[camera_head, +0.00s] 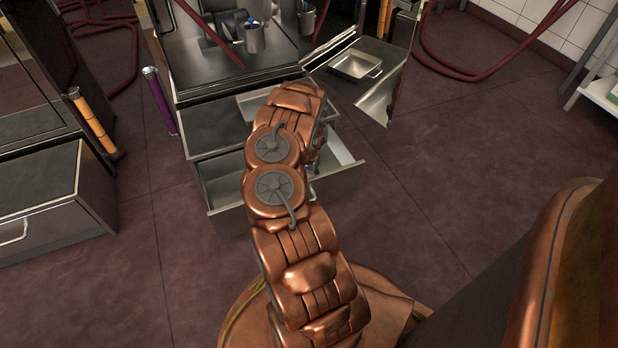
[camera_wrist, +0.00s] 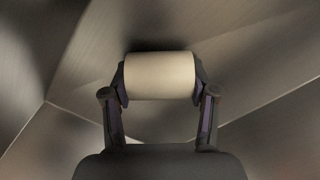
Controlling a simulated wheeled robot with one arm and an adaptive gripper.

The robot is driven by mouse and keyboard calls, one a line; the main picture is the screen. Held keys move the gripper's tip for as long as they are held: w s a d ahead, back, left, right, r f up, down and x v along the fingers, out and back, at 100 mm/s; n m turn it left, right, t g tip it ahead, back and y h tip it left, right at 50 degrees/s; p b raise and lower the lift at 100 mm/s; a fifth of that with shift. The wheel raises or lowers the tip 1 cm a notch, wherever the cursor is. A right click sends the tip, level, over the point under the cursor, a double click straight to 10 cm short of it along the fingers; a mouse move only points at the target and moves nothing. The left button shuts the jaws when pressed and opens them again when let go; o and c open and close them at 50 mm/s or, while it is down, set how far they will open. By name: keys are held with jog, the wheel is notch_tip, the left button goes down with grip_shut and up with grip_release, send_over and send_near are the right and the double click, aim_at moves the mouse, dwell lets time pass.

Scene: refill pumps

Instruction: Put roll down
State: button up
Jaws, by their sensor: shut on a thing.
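A pale cream roll (camera_wrist: 160,76) lies across the middle of the wrist view. My gripper (camera_wrist: 160,80) is shut on it, with one dark finger at each end of the roll. Behind the roll are grey metal surfaces meeting at corner edges, like the inside of a drawer. I cannot tell whether the roll touches them. In the head view my copper arm reaches to an open metal drawer (camera_head: 222,190), and the arm hides the gripper and the roll.
A metal cabinet (camera_head: 210,128) stands above the open drawer. An open door or compartment with a metal tray (camera_head: 354,65) is at its right. A closed drawer unit (camera_head: 50,205) stands at the left. Red hoses (camera_head: 470,72) hang behind. The floor (camera_head: 470,170) at the right is clear.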

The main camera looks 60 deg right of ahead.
jog(key=o, duration=1.3)
jog(key=shift+r, duration=0.1)
